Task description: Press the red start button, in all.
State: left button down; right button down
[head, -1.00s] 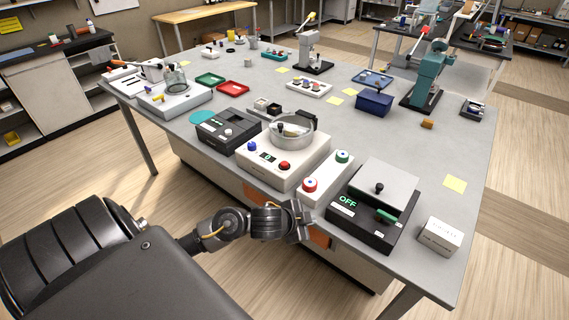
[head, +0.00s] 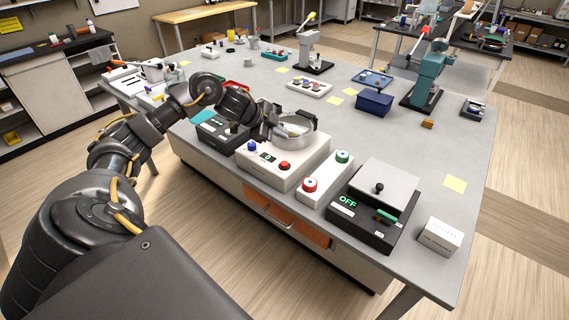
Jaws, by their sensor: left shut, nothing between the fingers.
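A white two-button box (head: 325,180) stands near the table's front edge, with a red button (head: 309,185) at its near end and a green button (head: 342,157) at its far end. Left of it, a white device (head: 268,175) carries a metal bowl (head: 296,142), a small display, a blue knob (head: 252,146) and another red button (head: 285,166). I cannot read which red one is marked start. My left gripper (head: 279,129) is shut and empty, at the left side of the bowl, above and behind both red buttons. I cannot tell if it touches the bowl. My right gripper is not in view.
A black device (head: 371,220) with a green OFF display stands right of the two-button box, with a small white box (head: 440,236) beyond it. A dark device (head: 222,136) sits under my left forearm.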

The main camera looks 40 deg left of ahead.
pick_arm(q)
jog(key=b, duration=0.7)
send_over(281, 164)
notch_tip(281, 164, down, 7)
jog(key=shift+f+b, duration=0.55)
jog(key=shift+f, duration=0.4)
jog(key=shift+f, duration=0.15)
dwell(1.0)
jog(key=shift+f, duration=0.25)
